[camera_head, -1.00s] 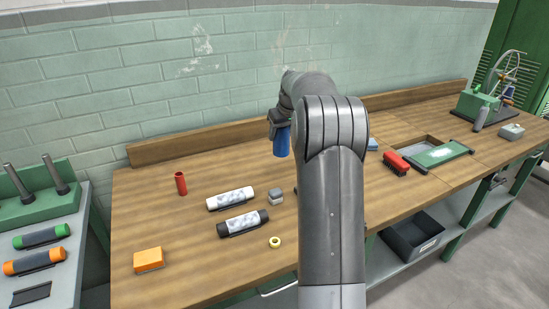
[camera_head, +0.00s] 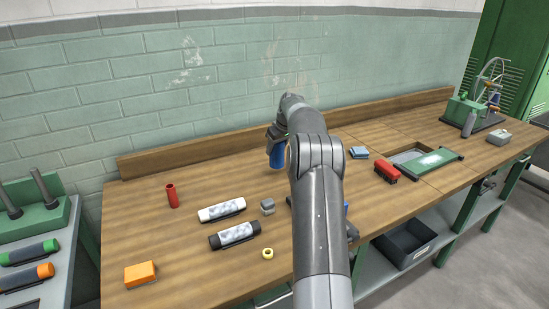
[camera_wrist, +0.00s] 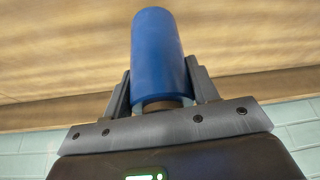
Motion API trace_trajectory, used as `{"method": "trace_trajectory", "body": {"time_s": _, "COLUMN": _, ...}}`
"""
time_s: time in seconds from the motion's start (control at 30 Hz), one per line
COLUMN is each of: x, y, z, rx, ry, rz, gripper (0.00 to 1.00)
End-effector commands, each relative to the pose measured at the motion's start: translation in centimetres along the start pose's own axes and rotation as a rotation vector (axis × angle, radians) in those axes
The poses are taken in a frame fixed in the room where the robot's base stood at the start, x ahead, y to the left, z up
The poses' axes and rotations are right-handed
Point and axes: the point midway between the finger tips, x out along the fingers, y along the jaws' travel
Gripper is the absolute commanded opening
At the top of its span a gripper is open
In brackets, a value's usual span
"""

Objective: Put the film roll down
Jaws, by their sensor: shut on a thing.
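The film roll, a plain blue cylinder (camera_head: 277,156), is upright in my gripper (camera_head: 275,140) over the back part of the wooden workbench (camera_head: 190,262). In the wrist view the blue roll (camera_wrist: 160,50) sits between the two dark fingers, which are shut on its sides near one end. The other end sticks out beyond the fingers. I cannot tell whether the roll's lower end touches the bench top.
Bare wood surrounds the held roll.

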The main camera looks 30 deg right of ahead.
Motion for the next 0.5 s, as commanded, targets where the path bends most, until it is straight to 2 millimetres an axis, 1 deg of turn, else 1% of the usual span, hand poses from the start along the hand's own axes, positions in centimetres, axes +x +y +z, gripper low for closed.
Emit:
{"method": "trace_trajectory", "body": {"time_s": 0.07, "x": 0.6, "y": -0.4, "z": -0.5, "rx": -0.001, "ry": 0.001, "rz": 0.001, "gripper": 0.24}}
{"method": "trace_trajectory", "body": {"time_s": 0.17, "x": 1.0, "y": -0.5, "z": -0.6, "rx": 0.001, "ry": 0.000, "rz": 0.001, "gripper": 0.24}}
{"method": "trace_trajectory", "body": {"time_s": 0.27, "x": 1.9, "y": -0.5, "z": -0.2, "rx": 0.001, "ry": -0.001, "rz": 0.001, "gripper": 0.24}}
{"method": "trace_trajectory", "body": {"time_s": 0.4, "x": 3.9, "y": -0.5, "z": 0.6, "rx": 0.001, "ry": -0.001, "rz": 0.000, "gripper": 0.24}}
{"method": "trace_trajectory", "body": {"time_s": 0.5, "x": 4.6, "y": -0.5, "z": 0.9, "rx": 0.001, "ry": 0.000, "rz": 0.002, "gripper": 0.24}}
